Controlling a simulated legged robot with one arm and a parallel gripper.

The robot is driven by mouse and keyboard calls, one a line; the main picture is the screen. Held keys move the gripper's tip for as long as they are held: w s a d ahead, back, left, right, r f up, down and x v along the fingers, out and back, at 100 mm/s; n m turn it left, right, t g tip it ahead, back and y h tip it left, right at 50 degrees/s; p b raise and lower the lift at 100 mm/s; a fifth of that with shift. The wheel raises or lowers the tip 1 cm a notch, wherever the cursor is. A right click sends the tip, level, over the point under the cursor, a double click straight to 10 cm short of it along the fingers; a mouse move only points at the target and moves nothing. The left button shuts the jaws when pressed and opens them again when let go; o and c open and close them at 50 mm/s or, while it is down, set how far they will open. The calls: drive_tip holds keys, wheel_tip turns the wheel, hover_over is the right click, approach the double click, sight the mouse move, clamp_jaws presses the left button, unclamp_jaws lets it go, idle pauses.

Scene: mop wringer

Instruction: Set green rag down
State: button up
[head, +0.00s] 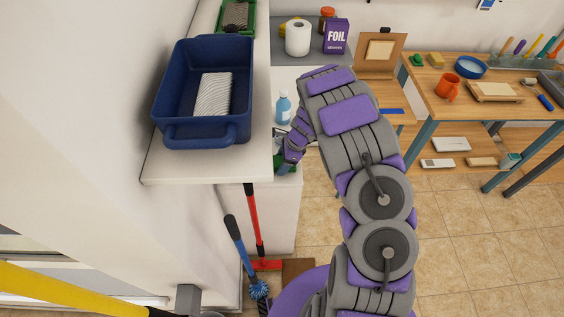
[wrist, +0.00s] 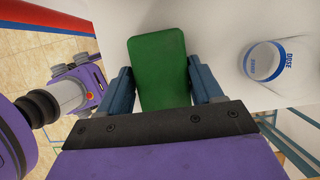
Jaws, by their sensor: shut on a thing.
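The green rag (wrist: 158,65) looks like a flat, round-cornered green block in the wrist view. My gripper (wrist: 160,82) has a blue-grey finger on each side of it, and the rag sticks out past the fingertips. A pale white surface lies beyond the rag; I cannot tell whether they touch. In the head view my gripper (head: 289,163) is low beside the white shelf's right edge, over a white cabinet, with a bit of green at its tip. My arm hides part of that area.
A white round container with blue lettering (wrist: 264,61) stands right of the rag. A blue mop bucket (head: 165,90) sits on the shelf at left. A light blue bottle (head: 283,110) stands behind my gripper. A red-handled tool (head: 252,215) and a blue brush (head: 236,240) lean below.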

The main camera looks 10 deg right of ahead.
drive_tip(key=shift+d+f, duration=0.25)
drive_tip(key=shift+d, duration=0.45)
drive_tip(key=o, duration=0.6)
drive_tip(key=shift+d, duration=0.1)
drive_tip(key=o, duration=0.4)
drive_tip(key=shift+a+f, duration=0.1)
drive_tip(key=shift+a, duration=0.3)
drive_tip(key=shift+o, duration=0.2)
